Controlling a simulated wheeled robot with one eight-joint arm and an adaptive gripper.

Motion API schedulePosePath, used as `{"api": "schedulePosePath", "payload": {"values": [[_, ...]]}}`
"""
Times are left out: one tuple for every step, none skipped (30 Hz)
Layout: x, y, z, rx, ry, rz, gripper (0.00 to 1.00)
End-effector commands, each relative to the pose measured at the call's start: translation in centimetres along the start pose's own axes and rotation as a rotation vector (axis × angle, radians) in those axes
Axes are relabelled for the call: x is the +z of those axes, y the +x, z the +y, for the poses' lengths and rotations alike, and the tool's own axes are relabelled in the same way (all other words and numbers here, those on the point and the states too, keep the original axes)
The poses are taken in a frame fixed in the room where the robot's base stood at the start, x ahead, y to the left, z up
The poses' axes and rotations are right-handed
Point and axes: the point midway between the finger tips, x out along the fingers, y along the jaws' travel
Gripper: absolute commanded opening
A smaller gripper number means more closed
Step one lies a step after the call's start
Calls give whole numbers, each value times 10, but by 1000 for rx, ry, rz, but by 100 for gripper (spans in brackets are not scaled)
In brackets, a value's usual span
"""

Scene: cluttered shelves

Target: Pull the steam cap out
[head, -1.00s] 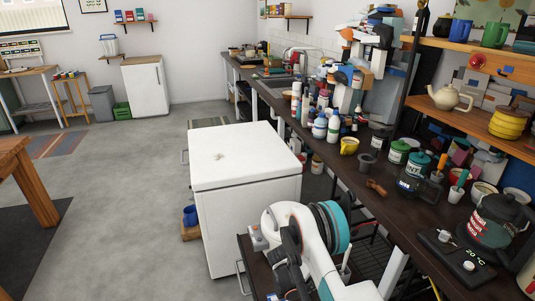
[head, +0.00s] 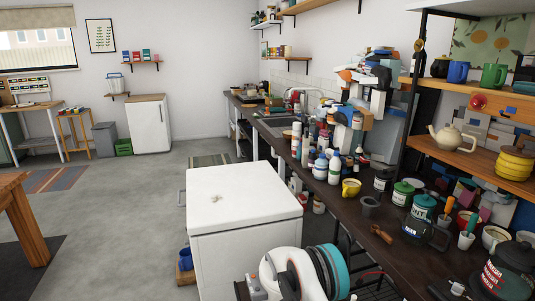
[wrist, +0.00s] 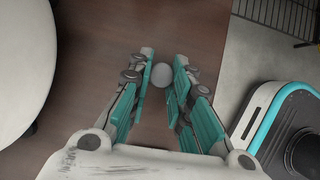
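I cannot make out a steam cap for certain in either view. In the wrist view my gripper (wrist: 163,58) has its two teal-padded fingers apart, over a plain brown surface (wrist: 100,60). A small grey round piece (wrist: 159,76) shows between the fingers; I cannot tell what it is or whether it touches them. In the head view, my white and teal arm shows at the bottom, and the fingers cannot be made out there.
A white chest (head: 245,210) stands left of my arm. The dark counter (head: 335,205) on the right is crowded with bottles, a yellow mug (head: 350,188), tins and a dark labelled jug (head: 508,272). Shelves above hold a cream teapot (head: 452,137). Grey floor at left (head: 110,230) is clear.

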Motion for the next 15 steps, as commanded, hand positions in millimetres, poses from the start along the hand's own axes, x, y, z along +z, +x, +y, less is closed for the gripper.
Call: {"api": "schedulePosePath", "payload": {"values": [[0, 0, 0, 0, 0, 0, 0], [0, 0, 0, 0, 0, 0, 0], [0, 0, 0, 0, 0, 0, 0], [0, -1, 0, 0, 0, 0, 0], [1, -1, 0, 0, 0, 0, 0], [1, -2, 0, 0, 0, 0, 0], [2, -3, 0, 0, 0, 0, 0], [2, -4, 0, 0, 0, 0, 0], [3, -5, 0, 0, 0, 0, 0], [4, -6, 0, 0, 0, 0, 0], [4, -8, 0, 0, 0, 0, 0], [5, -9, 0, 0, 0, 0, 0], [6, -10, 0, 0, 0, 0, 0], [7, -12, 0, 0, 0, 0, 0], [8, -13, 0, 0, 0, 0, 0]]}}
